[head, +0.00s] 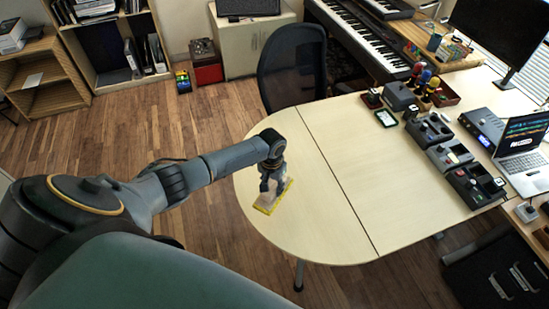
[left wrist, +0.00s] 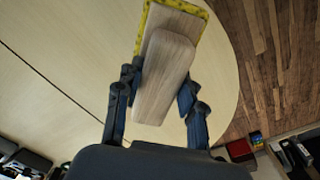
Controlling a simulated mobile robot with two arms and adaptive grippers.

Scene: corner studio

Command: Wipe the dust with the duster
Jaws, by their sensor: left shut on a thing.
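The duster (head: 266,208) has a wooden handle and a yellow pad. It is at the rounded left end of the pale wooden table (head: 300,228). My left gripper (head: 270,184) is above it and shut on its handle. In the left wrist view the fingers of my left gripper (left wrist: 158,100) sit on both sides of the wooden handle of the duster (left wrist: 165,75), with the yellow edge beyond. The pad seems to be at the tabletop, but I cannot tell if it touches. I see no clear dust on the table. My right gripper is not in view.
A dark office chair (head: 292,68) stands at the table's back edge. The table's middle is clear. A keyboard piano (head: 365,40) stands behind.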

